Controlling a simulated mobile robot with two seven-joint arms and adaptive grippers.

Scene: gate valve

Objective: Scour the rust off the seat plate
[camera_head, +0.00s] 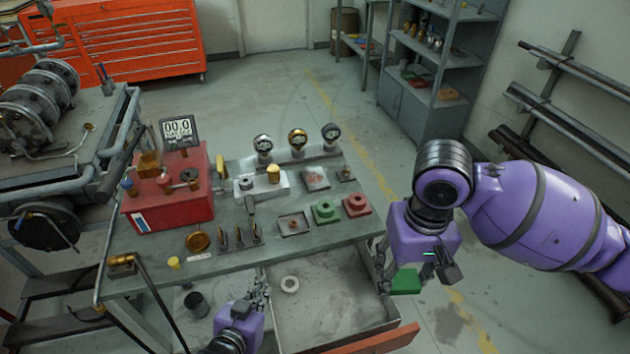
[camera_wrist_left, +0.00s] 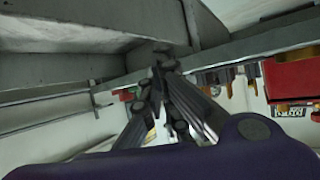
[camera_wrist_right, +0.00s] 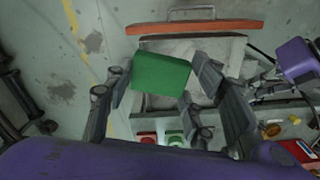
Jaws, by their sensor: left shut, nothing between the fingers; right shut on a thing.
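A grey plate with a reddish-brown rust patch (camera_head: 315,179), which looks like the seat plate, lies on the workbench behind the red and green flanged blocks. My right gripper (camera_head: 388,272) is shut on a green pad (camera_head: 406,281) and holds it off the bench's right side, beside the open drawer. The pad also shows between the fingers in the right wrist view (camera_wrist_right: 160,74). My left gripper (camera_head: 260,294) is shut and empty, low at the left side of the drawer. Its closed fingers show in the left wrist view (camera_wrist_left: 168,72) below the bench edge.
On the workbench (camera_head: 230,262) stand a red box (camera_head: 168,205), gauges (camera_head: 298,139), a small square tray (camera_head: 293,224), a green block (camera_head: 325,211) and a red block (camera_head: 356,205). Floor right of the bench is clear.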

